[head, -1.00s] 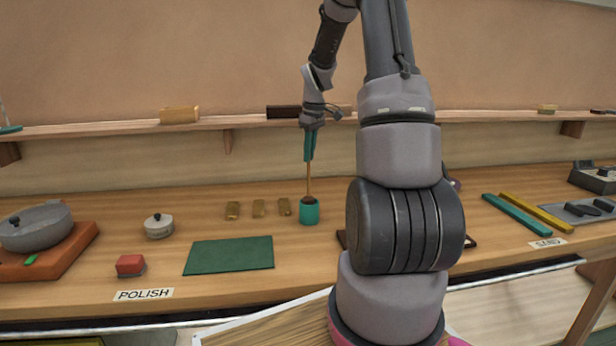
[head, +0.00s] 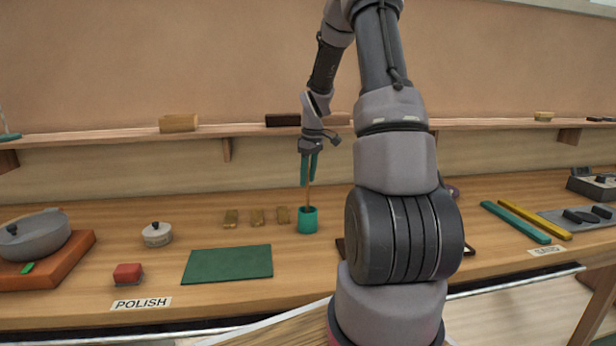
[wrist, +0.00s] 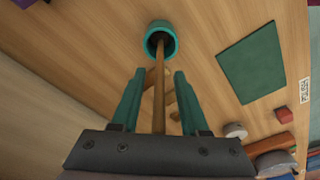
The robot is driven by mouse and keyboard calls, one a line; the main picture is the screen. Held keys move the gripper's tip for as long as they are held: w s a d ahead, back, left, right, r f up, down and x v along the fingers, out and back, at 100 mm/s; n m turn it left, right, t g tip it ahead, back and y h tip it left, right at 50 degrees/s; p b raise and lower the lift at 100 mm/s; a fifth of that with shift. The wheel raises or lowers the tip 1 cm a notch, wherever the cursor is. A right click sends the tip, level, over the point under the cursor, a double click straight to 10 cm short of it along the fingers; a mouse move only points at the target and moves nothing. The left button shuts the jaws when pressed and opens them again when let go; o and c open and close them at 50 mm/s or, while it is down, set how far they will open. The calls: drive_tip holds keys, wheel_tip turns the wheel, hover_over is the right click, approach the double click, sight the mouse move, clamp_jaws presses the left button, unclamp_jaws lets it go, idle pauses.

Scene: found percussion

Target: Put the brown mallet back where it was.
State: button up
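The brown mallet shows as a thin wooden stick (head: 309,194) standing in a teal cup (head: 308,222) on the bench. Its lower end is inside the cup and its head cannot be made out. My gripper (head: 309,168) is above the cup with its two teal fingers parted around the stick's upper part. In the wrist view the stick (wrist: 158,95) runs between the open fingers (wrist: 160,75), with a gap on each side, into the teal cup (wrist: 161,29).
Several small brass blocks (head: 257,217) lie just left of the cup. A green mat (head: 228,264), a red block (head: 128,273) and a lidded pot (head: 157,235) are further left. A shelf (head: 235,134) runs behind my gripper.

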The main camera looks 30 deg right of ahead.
drive_tip(key=shift+r, duration=0.1)
wheel_tip(320, 180, up, 12)
drive_tip(key=s, duration=0.1)
drive_tip(key=s+a+r+m+t, duration=0.3)
drive_tip(key=s+a+r+m, duration=0.2)
drive_tip(key=s+a+r, duration=0.6)
drive_tip(key=s+a+r+m+t, duration=0.1)
drive_tip(key=s+a+m, duration=0.1)
drive_tip(key=s, duration=0.5)
drive_tip(key=s+a+m+t+y, duration=0.1)
drive_tip(key=s+a+m+t, duration=0.1)
drive_tip(key=s, duration=0.6)
drive_tip(key=shift+a+r+m, duration=0.25)
drive_tip(key=shift+r+m, duration=0.15)
drive_tip(key=shift+m, duration=0.1)
